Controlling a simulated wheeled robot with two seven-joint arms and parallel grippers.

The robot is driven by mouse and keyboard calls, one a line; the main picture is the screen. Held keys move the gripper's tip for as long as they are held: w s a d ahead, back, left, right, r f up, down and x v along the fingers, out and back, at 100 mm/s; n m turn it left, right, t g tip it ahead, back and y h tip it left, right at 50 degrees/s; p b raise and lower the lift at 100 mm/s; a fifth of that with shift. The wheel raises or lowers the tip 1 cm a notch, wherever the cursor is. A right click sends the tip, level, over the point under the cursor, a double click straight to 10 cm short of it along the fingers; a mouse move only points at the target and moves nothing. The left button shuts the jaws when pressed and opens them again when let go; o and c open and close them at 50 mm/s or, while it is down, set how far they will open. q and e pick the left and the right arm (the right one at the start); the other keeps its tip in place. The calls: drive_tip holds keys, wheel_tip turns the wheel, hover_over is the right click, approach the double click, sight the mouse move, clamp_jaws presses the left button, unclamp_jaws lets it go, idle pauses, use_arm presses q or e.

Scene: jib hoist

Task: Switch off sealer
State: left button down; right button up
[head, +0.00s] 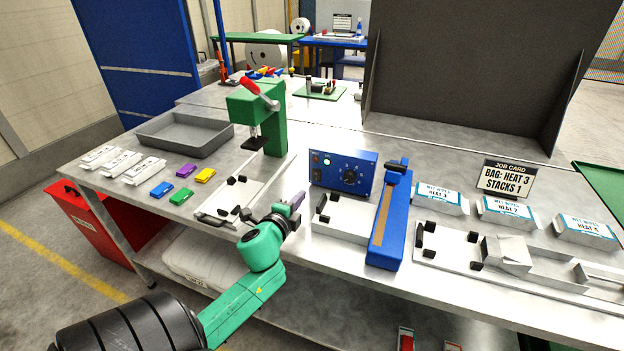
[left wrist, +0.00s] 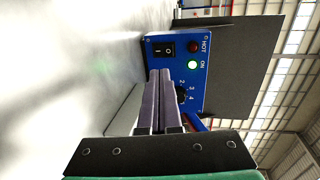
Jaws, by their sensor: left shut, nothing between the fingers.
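The sealer's blue control box (head: 343,172) stands on the bench, left of its long blue sealing bar (head: 390,218). The left wrist view shows the box front (left wrist: 160,62) with a black rocker switch (left wrist: 167,49) marked I and O. Its ON lamp (left wrist: 193,65) glows green and the HOT lamp (left wrist: 194,47) looks dark red. The numbered dial (left wrist: 182,95) is partly hidden by my fingers. My left gripper (head: 298,198) is shut and empty, in front of the box's left side. In the left wrist view its fingertips (left wrist: 160,72) point at the box near the switch; contact is unclear.
A green press (head: 274,130) with a red handle stands left of the box. A metal fixture (head: 228,203) lies beside my left gripper. White packs (head: 440,198) and a job card (head: 503,178) reading "BAG: HEAT 3, STACKS 1" are at right. A dark panel (head: 470,70) rises behind.

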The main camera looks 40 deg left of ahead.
sight(316, 175)
use_arm(q)
drive_tip(key=x, duration=0.6)
drive_tip(key=r+x, duration=0.1)
drive_tip(key=x, duration=0.2)
drive_tip(key=shift+w+a+p, duration=0.15)
drive_tip(key=shift+w+p, duration=0.15)
drive_tip(key=shift+p, duration=0.1)
drive_tip(key=shift+r, duration=0.1)
